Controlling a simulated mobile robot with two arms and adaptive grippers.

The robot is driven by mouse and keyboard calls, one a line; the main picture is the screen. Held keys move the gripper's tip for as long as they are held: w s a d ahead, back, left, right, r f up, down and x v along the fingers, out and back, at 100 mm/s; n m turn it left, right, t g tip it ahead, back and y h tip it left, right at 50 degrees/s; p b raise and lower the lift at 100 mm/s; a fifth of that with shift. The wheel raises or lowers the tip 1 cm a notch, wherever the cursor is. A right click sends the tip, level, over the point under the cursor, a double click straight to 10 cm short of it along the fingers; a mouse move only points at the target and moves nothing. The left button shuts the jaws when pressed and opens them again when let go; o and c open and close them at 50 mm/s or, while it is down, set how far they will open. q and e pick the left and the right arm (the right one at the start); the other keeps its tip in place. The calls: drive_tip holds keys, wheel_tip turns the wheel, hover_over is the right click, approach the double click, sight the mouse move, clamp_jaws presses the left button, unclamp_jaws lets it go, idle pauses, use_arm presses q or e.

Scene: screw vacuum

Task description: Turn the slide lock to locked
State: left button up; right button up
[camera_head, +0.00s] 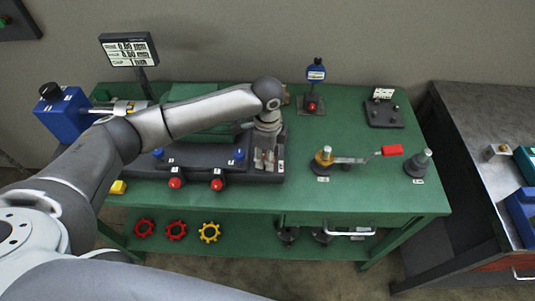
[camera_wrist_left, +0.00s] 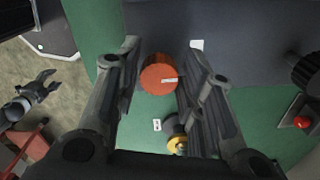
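My left gripper (camera_head: 264,163) points down over the right end of a dark fixture (camera_head: 215,158) on the green bench. In the left wrist view its fingers (camera_wrist_left: 163,55) are spread, one on each side of an orange-red cylindrical knob (camera_wrist_left: 158,79) with a white mark. Small gaps seem to separate the fingers from the knob; contact is unclear. In the head view the gripper mostly hides this spot, and I cannot tell the lock's position. My right gripper (camera_wrist_left: 40,92) shows at the left of the wrist view, its fingers apart, away from the fixture.
Red knobs (camera_head: 175,183) and blue knobs (camera_head: 158,153) stand on the fixture left of my gripper. To the right are a brass-coloured valve (camera_head: 324,156) and a red-ended lever (camera_head: 392,150).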

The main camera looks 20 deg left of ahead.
use_arm(q)
drive_tip(key=c, duration=0.5)
drive_tip(key=shift+r+m+p, duration=0.2)
drive_tip(key=shift+m+p, duration=1.05)
drive_tip(key=shift+m, duration=0.25)
drive_tip(key=m+p, duration=0.2)
drive_tip(key=m, duration=0.2)
drive_tip(key=shift+w+m, duration=0.15)
drive_tip(key=shift+m, duration=0.15)
drive_tip(key=m, duration=0.4)
drive_tip(key=shift+d+f+m+p, duration=0.1)
drive_tip(key=shift+m+p, duration=0.2)
drive_tip(key=shift+p, duration=0.05)
drive_tip(key=m, duration=0.5)
drive_tip(key=shift+w+d+m, duration=0.1)
drive_tip(key=shift+m, duration=0.2)
